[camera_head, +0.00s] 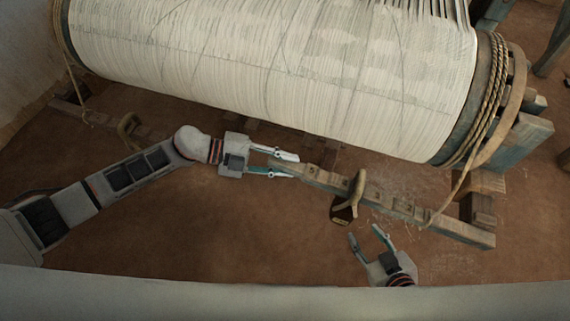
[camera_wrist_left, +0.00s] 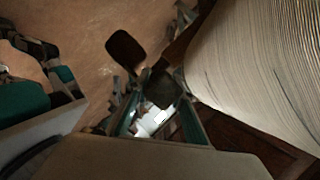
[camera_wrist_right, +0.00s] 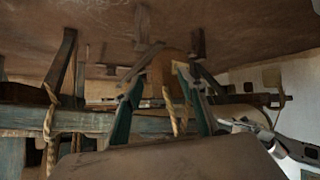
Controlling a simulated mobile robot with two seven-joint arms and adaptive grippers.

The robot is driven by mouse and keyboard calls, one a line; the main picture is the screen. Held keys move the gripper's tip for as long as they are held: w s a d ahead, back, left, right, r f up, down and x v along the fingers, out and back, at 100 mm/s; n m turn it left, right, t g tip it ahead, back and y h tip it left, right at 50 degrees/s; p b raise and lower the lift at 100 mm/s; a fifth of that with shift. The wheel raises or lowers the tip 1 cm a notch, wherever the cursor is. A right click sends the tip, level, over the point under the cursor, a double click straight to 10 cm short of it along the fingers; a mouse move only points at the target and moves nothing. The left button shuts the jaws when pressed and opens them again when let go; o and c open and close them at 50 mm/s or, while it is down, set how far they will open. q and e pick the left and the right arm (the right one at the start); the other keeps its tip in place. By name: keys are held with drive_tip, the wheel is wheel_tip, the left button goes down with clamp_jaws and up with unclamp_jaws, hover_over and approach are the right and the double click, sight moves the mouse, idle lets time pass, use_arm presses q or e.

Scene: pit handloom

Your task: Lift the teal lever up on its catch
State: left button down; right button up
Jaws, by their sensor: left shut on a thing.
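The lever (camera_head: 388,203) is a long, worn, mostly grey-brown wooden bar running from the middle of the head view down to the lower right. My left gripper (camera_head: 286,167) is shut on its left end, with one finger on each side. In the left wrist view a dark end (camera_wrist_left: 160,88) sits between the fingers, mostly in shadow. A curved wooden catch (camera_head: 357,190) with a small plate stands at the bar's middle; I cannot tell whether the bar rests on it. My right gripper (camera_head: 365,234) is open and empty, below the bar and apart from it.
A large roller wound with pale threads (camera_head: 270,65) fills the space behind the bar. A rope (camera_head: 460,192) hangs from its right end towards the bar. A second curved wooden piece (camera_head: 130,128) stands at the left. The brown earth floor (camera_head: 200,225) in front is clear.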

use_arm(q)
drive_tip(key=shift+f, duration=0.1)
drive_tip(key=c, duration=1.7)
unclamp_jaws()
drive_tip(key=shift+a, duration=0.15)
drive_tip(key=v, duration=1.2)
